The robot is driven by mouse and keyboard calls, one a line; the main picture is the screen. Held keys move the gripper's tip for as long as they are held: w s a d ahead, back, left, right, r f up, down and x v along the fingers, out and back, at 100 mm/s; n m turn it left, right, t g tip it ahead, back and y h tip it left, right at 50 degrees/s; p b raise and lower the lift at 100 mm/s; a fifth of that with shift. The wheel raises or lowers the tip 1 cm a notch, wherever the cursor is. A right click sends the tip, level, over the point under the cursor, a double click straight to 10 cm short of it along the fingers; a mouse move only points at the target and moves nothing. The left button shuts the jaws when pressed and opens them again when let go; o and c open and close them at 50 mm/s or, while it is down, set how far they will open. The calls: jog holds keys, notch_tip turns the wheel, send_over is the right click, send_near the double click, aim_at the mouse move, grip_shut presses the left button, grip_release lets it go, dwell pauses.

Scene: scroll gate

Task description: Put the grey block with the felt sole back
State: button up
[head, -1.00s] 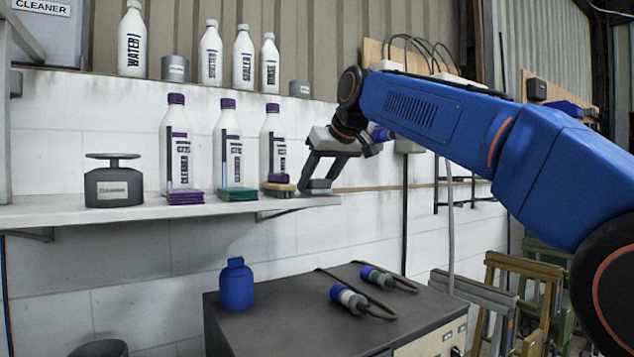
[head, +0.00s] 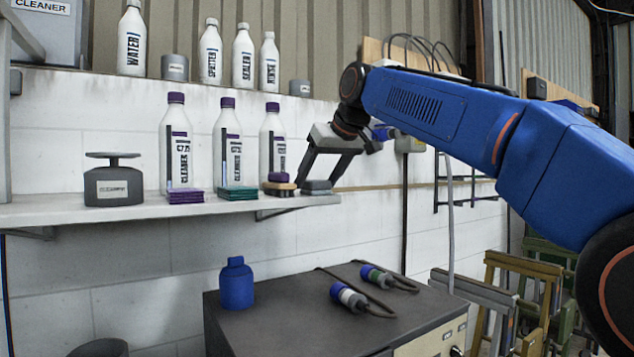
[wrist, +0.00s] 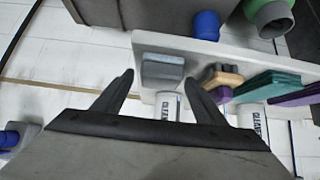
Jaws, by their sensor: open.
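The grey block (head: 317,187) with a paler layer under it lies flat at the right end of the white shelf (head: 120,211). In the wrist view the grey block (wrist: 162,70) shows between the two dark fingertips, with a gap on both sides. My gripper (head: 314,181) is open just above the block, one finger to each side; the gripper also shows in the wrist view (wrist: 159,78). It holds nothing. The block's underside is hidden, so I cannot make out the felt.
A wooden brush (head: 280,188) with a dark purple top sits close left of the block. Teal pads (head: 237,193) and purple pads (head: 185,196) lie further left. White bottles (head: 228,145) stand behind. A grey scale-like pot (head: 113,187) stands at left.

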jog(key=v, duration=1.1)
jog(key=shift+s, duration=0.1)
jog(key=s+d+f+m+h, duration=0.2)
jog(key=s+d+f, duration=0.6)
jog(key=f, duration=0.4)
jog(key=s+d+f+m+h, duration=0.15)
jog(key=s+d+f, duration=0.35)
jog(key=d+f, duration=0.6)
jog(key=s+d+f+m+g, duration=0.1)
jog(key=s+d+f, duration=0.2)
jog(key=s+f, duration=0.3)
jog(key=s+d+f+m+h, duration=0.1)
jog(key=s+f, duration=0.6)
jog(key=f, duration=0.7)
jog(key=s+d+f+m+g, duration=0.1)
jog(key=s+d+f, duration=0.3)
jog(key=f, duration=0.7)
jog(key=shift+s+d+g, duration=0.3)
jog(key=shift+s+d, duration=0.05)
jog(key=shift+s, duration=0.9)
